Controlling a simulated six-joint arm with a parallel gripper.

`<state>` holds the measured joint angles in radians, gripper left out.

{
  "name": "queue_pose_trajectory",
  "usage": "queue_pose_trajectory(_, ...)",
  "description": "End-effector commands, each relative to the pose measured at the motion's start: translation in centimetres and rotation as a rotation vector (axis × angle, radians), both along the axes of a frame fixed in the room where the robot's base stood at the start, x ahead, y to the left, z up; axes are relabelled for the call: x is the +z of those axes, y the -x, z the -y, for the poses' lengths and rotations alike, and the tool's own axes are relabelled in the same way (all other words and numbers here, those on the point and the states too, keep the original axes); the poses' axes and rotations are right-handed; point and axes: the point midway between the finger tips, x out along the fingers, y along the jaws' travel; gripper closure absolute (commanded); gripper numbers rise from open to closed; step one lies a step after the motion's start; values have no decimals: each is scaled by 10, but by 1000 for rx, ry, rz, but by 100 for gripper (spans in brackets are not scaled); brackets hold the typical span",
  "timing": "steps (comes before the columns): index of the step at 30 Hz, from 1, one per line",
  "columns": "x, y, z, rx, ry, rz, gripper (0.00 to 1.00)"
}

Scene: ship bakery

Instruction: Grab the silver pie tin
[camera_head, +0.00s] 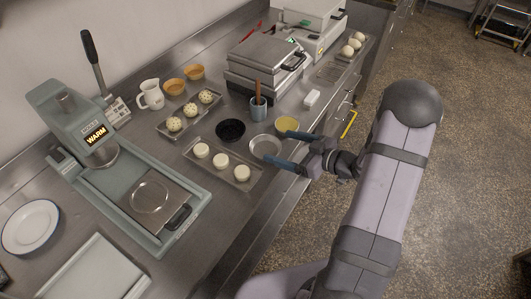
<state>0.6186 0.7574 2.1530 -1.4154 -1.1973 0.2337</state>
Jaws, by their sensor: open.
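The silver pie tin (265,147) is a shallow round dish lying on the steel counter near its front edge. My gripper (277,148) reaches in from the right with its two blue fingers open. One finger is on the far side and one on the near side of the tin's right part. The near finger overlaps the tin's lower right rim in the picture; I cannot tell whether it touches. Nothing is held between the fingers.
A yellow tin (287,125) sits close beside the far finger. A black tin (230,130) lies left of the silver one. A tray of white dough rounds (243,186) is in front. The floor is open at right.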

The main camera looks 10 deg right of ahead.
Motion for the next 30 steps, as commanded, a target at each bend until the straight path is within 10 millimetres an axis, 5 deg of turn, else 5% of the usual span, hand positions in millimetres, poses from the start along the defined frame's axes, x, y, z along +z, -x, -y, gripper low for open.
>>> queue_pose_trajectory(2, -14, 11, 11, 24, -42, 35, 17)
queue_pose_trajectory(11, -15, 28, 21, 71, -94, 90, 17)
queue_pose_trajectory(30, -20, 3, -4, 74, -94, 88, 17)
